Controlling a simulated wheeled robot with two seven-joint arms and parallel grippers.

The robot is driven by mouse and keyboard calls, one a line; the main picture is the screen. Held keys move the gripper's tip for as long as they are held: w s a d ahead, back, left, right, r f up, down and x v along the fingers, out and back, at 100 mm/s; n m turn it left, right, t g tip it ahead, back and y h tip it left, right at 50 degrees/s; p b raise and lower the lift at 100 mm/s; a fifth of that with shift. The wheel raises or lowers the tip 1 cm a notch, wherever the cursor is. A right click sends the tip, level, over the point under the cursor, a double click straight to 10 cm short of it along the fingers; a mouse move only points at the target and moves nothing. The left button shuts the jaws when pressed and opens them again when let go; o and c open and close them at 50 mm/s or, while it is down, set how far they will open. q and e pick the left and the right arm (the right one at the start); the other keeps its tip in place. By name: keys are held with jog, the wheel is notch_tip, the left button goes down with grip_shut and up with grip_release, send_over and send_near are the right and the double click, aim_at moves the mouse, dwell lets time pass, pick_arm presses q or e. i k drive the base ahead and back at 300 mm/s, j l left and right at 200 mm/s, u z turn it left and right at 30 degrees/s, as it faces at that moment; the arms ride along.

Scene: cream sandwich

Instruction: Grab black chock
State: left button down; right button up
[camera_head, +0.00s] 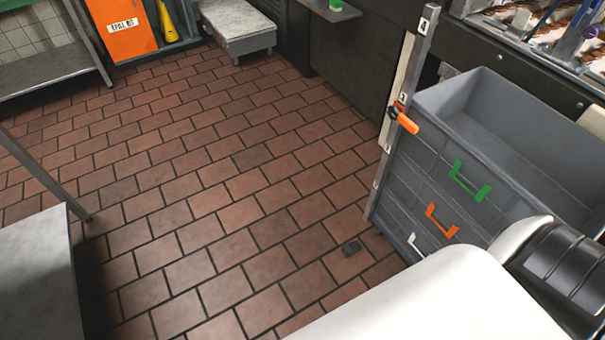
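Neither of my grippers is in view.
A grey bin (480,130) with green, orange and white handles stands at right, beside an upright post (405,110) with an orange lever. A metal table (40,275) is at lower left. A low grey platform (236,22) stands at the back. The middle floor is clear.

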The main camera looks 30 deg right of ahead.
aim_at(349, 250)
jog(key=i+z, duration=0.15)
jog(key=i, duration=0.3)
jog(key=i+j+z, duration=0.2)
jog(key=i, duration=0.25)
jog(key=i+j+z, duration=0.15)
jog(key=i, duration=0.25)
